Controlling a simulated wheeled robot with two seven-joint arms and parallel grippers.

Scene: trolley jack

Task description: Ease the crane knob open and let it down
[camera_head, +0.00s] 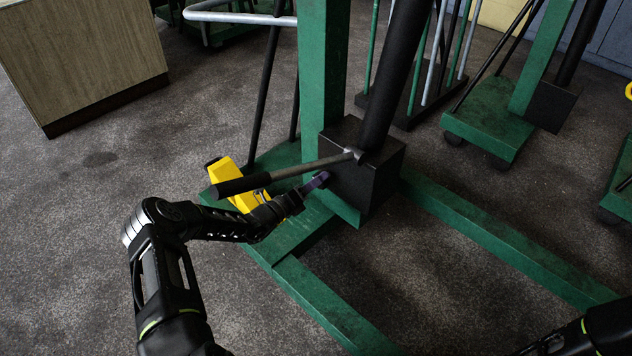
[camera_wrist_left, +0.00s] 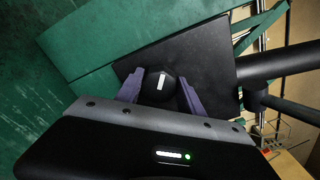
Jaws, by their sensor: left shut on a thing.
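The crane is a green frame (camera_head: 322,60) with a black pump block (camera_head: 375,180) low on its post. A black ram rises from the block, and a pump handle (camera_head: 285,174) sticks out to the left. My left gripper (camera_head: 322,179) is at the block's left face, below the handle. In the left wrist view, the round black knob (camera_wrist_left: 158,85) with a white mark sits between the purple fingers of my left gripper (camera_wrist_left: 160,92), which is shut on it. In the head view the knob is hidden. Part of my right arm shows at the lower right; its gripper is not clearly visible.
A yellow object (camera_head: 236,184) stands on the crane's base beside my left forearm. Green legs (camera_head: 510,240) run along the floor. A wooden cabinet (camera_head: 80,50) is at the upper left. Other green wheeled frames (camera_head: 490,115) stand behind. Floor at the left is clear.

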